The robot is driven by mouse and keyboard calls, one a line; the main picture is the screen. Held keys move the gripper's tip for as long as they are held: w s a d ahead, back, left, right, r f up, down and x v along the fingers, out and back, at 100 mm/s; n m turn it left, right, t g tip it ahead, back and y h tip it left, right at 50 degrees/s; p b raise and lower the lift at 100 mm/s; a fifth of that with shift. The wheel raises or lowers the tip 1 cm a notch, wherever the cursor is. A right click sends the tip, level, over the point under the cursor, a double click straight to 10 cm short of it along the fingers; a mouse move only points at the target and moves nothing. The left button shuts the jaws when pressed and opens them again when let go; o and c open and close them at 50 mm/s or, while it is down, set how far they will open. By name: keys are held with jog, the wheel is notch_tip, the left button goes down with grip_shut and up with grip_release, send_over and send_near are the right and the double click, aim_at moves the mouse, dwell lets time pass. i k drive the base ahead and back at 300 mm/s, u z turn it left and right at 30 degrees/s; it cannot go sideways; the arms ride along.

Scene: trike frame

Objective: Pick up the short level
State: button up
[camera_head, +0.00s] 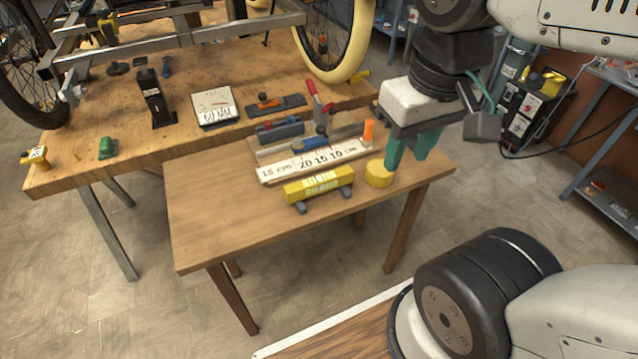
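A short yellow level (318,185) with a pale printed label lies near the front edge of the small wooden table (215,235). It rests on small grey supports. My gripper (409,158) hangs over the table's right end, to the right of the level and apart from it. Its two teal fingers point down with a gap between them, and I see nothing held there. A round yellow object (379,174) sits by the left fingertip; I cannot tell whether they touch.
Behind the level lie a white marked ruler (278,172), a blue-handled tool (312,145), an orange upright piece (368,132) and a grey toolbox-like block (281,132). The larger workbench (75,178) with the trike frame stands behind. The small table's front left is clear.

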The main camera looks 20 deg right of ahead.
aim_at(300, 190)
jog(key=k, duration=0.5)
jog(key=u, duration=2)
jog(key=i, duration=0.95)
jog(key=z, duration=2.05)
